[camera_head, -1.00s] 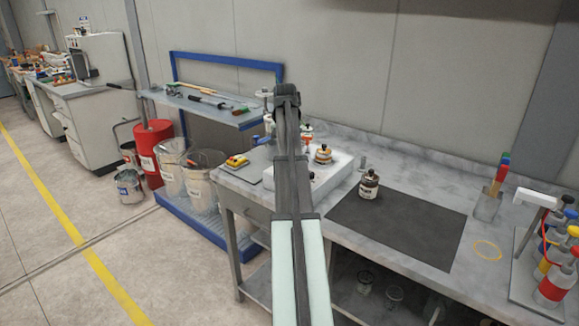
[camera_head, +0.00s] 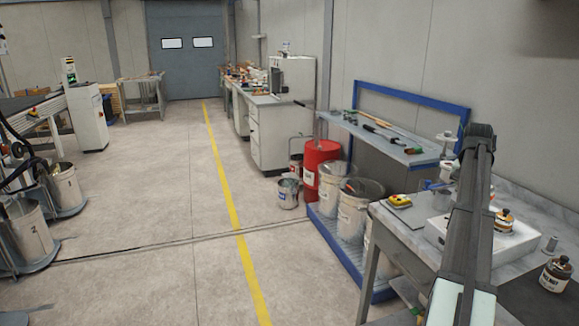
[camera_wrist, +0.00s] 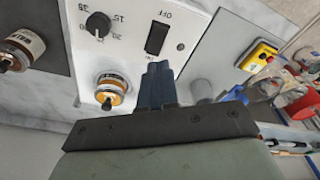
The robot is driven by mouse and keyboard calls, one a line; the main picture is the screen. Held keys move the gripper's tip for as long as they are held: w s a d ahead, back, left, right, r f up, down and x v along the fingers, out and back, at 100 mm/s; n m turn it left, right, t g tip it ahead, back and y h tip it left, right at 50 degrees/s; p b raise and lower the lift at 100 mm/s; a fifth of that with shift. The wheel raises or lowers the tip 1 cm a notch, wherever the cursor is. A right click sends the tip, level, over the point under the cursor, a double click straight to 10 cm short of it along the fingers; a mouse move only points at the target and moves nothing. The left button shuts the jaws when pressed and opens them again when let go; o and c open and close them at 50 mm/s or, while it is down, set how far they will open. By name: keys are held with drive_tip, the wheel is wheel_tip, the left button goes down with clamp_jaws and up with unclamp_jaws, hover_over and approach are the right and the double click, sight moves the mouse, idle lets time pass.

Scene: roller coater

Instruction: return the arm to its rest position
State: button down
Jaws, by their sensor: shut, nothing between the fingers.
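My arm (camera_head: 470,225) rises at the right of the head view, bent over the end of the workbench. My gripper (camera_wrist: 158,72) shows in the wrist view with its dark fingers together and nothing between them. It is over or beside the white device (camera_wrist: 190,20), which has a black knob and an OFF switch; the height above it is hard to tell. In the head view the arm hides part of that device (camera_head: 520,240), and I cannot make out the fingers there.
A jar with amber contents (camera_wrist: 112,92) stands on the device, close to the fingers. Another jar (camera_head: 556,275) stands on the dark mat. A yellow switch box (camera_head: 400,200) sits at the bench's left end. Buckets (camera_head: 352,215) stand below the shelf. The floor at centre is clear.

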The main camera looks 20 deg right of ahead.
drive_tip(key=w+a+f+n+y, duration=0.1)
drive_tip(key=w+a+f+n, duration=0.3)
drive_tip(key=a+f, duration=0.85)
drive_tip(key=w+a+f+n, duration=0.1)
drive_tip(key=w+a+f, duration=0.5)
drive_tip(key=a+f, duration=0.7)
drive_tip(key=s+a+f+n, duration=0.3)
drive_tip(key=a+f, duration=0.5)
drive_tip(key=a, duration=0.5)
drive_tip(key=s+a+f+n, duration=0.25)
drive_tip(key=a+f, duration=0.55)
drive_tip(key=a, duration=0.5)
drive_tip(key=s+a+f+n+g, duration=0.1)
drive_tip(key=s+a+f+n, duration=0.1)
drive_tip(key=s+a+f, duration=0.45)
drive_tip(key=s+f+g, duration=0.2)
drive_tip(key=s+f, duration=0.4)
drive_tip(key=s, duration=0.3)
drive_tip(key=s+a+f+g, duration=0.1)
drive_tip(key=s+f+g, duration=0.1)
drive_tip(key=s+f, duration=0.4)
drive_tip(key=s+a+f+g, duration=0.1)
drive_tip(key=s+f, duration=0.5)
drive_tip(key=s, duration=0.8)
drive_tip(key=shift+s+f+g+y, duration=0.2)
drive_tip(key=shift+f+g+y, duration=0.1)
drive_tip(key=shift+g, duration=0.6)
drive_tip(key=shift+m, duration=0.25)
